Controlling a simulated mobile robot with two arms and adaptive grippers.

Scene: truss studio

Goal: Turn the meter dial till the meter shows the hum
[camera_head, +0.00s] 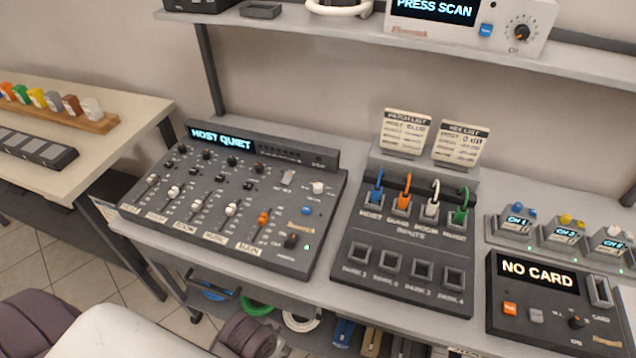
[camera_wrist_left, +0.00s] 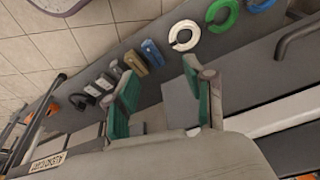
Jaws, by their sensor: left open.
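The white unit (camera_head: 470,22) on the upper shelf at the top right looks like the meter. Its screen (camera_head: 436,9) reads "PRESS SCAN". A blue button (camera_head: 486,30) and a black dial (camera_head: 521,32) with a ring of marks sit to the right of the screen. The top of the unit is cut off by the picture edge. My left gripper (camera_wrist_left: 163,98) is open and empty in the left wrist view, its green-padded fingers apart, over the low shelf and well away from the dial. My right gripper is in neither view.
The mixer (camera_head: 235,195) reads "HOST QUIET". The patch box (camera_head: 410,240) has several coloured plugs in its inputs. The card reader (camera_head: 555,300) reads "NO CARD". Coiled cables, including a white ring (camera_wrist_left: 186,35), lie on the low shelf. The upper shelf edge (camera_head: 400,42) runs below the meter.

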